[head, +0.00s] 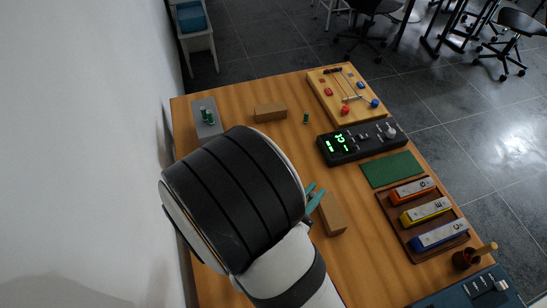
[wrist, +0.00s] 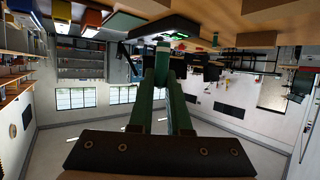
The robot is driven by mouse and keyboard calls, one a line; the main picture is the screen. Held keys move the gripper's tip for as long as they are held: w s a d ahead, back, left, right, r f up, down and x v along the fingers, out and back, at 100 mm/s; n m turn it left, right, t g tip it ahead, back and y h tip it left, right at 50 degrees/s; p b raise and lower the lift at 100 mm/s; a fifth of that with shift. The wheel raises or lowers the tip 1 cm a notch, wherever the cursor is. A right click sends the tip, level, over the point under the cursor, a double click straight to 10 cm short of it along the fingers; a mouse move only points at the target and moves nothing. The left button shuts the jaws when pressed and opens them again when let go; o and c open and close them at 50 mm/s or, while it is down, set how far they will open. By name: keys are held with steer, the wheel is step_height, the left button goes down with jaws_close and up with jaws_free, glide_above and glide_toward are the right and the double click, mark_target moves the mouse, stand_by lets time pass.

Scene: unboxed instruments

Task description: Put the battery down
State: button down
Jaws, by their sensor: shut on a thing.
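My gripper (head: 315,196) has green fingers and is over the middle of the table, beside the near wooden block. In the wrist view my gripper (wrist: 162,62) is shut on a small green battery (wrist: 163,44), whose end shows between the fingertips. The held battery cannot be made out in the head view. Another small green battery (head: 306,118) stands upright on the table, right of the far wooden block. More green battery-like cylinders (head: 208,116) are on a grey plate (head: 199,105) at the far left.
The wooden table (head: 255,92) carries a far wooden block (head: 270,112), a near wooden block (head: 333,214), a circuit board (head: 325,85), a black instrument (head: 345,150) with green digits, a green mat (head: 392,169) and a brown tray (head: 400,235) with colored modules. The table's middle is fairly clear.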

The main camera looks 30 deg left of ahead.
steer(key=w+a+r+n+g+y, duration=0.1)
steer(key=w+a+r+n+y, duration=0.15)
steer(key=a, duration=0.55)
steer(key=w+a+r+n+y, duration=0.1)
steer(key=w+a+n+y, duration=0.25)
steer(key=a, duration=0.55)
steer(key=w+a+r+n+g+y, duration=0.1)
steer(key=w+a+r+n+y, duration=0.2)
steer(key=a, duration=0.5)
steer(key=w+a+r+n+g+y, duration=0.3)
steer(key=w+r+n+g+y, duration=0.15)
steer(key=w, duration=0.25)
steer(key=s+a+f, duration=0.1)
steer(key=a, duration=0.2)
steer(key=s+a+f, duration=0.2)
steer(key=a, duration=0.1)
steer(key=s+a+f, duration=0.1)
steer(key=a+f, duration=0.1)
steer(key=a, duration=0.2)
steer(key=shift+s+f, duration=0.15)
steer(key=shift+f, duration=0.05)
steer(key=shift+s+a+f, duration=0.1)
steer(key=shift+a+f, duration=0.05)
steer(key=shift+f, duration=0.15)
steer(key=shift+f+t, duration=0.25)
steer(key=shift+f, duration=1.65)
steer(key=shift+f, duration=0.1)
